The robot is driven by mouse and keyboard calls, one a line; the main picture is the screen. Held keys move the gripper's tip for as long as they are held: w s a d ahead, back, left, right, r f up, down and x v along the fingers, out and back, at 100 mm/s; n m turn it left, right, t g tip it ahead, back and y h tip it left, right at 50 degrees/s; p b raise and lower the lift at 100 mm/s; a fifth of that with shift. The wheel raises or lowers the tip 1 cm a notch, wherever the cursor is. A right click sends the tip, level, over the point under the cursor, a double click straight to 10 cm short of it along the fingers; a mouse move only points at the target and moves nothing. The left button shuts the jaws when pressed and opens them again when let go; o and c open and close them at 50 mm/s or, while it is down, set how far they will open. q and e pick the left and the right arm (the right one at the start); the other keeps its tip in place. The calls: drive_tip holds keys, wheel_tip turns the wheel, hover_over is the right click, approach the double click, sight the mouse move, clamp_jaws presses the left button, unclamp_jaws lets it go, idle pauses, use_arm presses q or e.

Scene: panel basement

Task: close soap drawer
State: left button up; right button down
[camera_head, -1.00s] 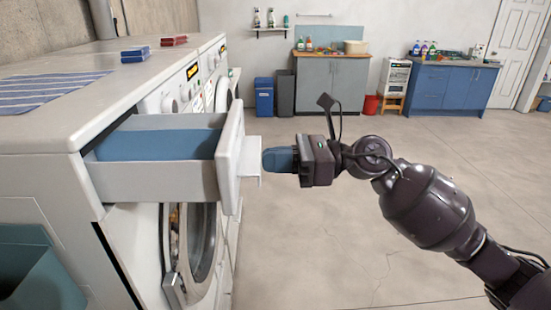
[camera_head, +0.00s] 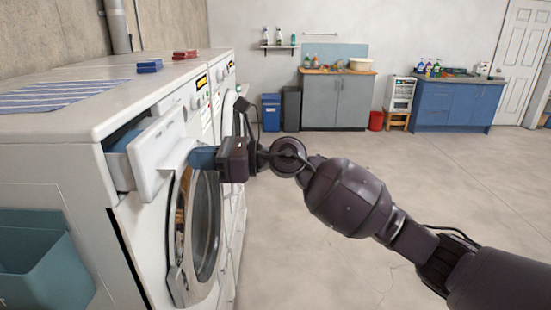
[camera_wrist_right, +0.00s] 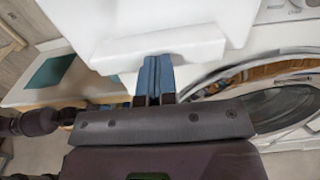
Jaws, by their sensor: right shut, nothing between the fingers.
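The soap drawer (camera_head: 158,150) is at the top left of the front washing machine (camera_head: 90,120) in the head view. It stands a little way out, with a short stretch of its blue inside showing behind the white front. My right gripper (camera_head: 194,158) is shut with nothing between its fingers. Its blue fingertips are at the drawer's front, seemingly touching it. In the right wrist view the shut fingers (camera_wrist_right: 155,78) meet the lower edge of the white drawer front (camera_wrist_right: 160,42).
The round washer door (camera_head: 200,230) is just below the drawer and my right gripper. A teal bin (camera_head: 40,265) is at the lower left. Blue and red boxes (camera_head: 150,66) lie on the machine tops. The floor (camera_head: 330,220) to the right is clear.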

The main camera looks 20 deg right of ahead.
sight(172, 158)
drive_tip(key=x, duration=0.5)
drive_tip(key=shift+w+a, duration=0.1)
drive_tip(key=shift+a, duration=0.25)
use_arm(q)
drive_tip(key=shift+s+d+r, duration=0.1)
drive_tip(key=shift+s, duration=0.2)
use_arm(e)
drive_tip(key=shift+r, duration=0.1)
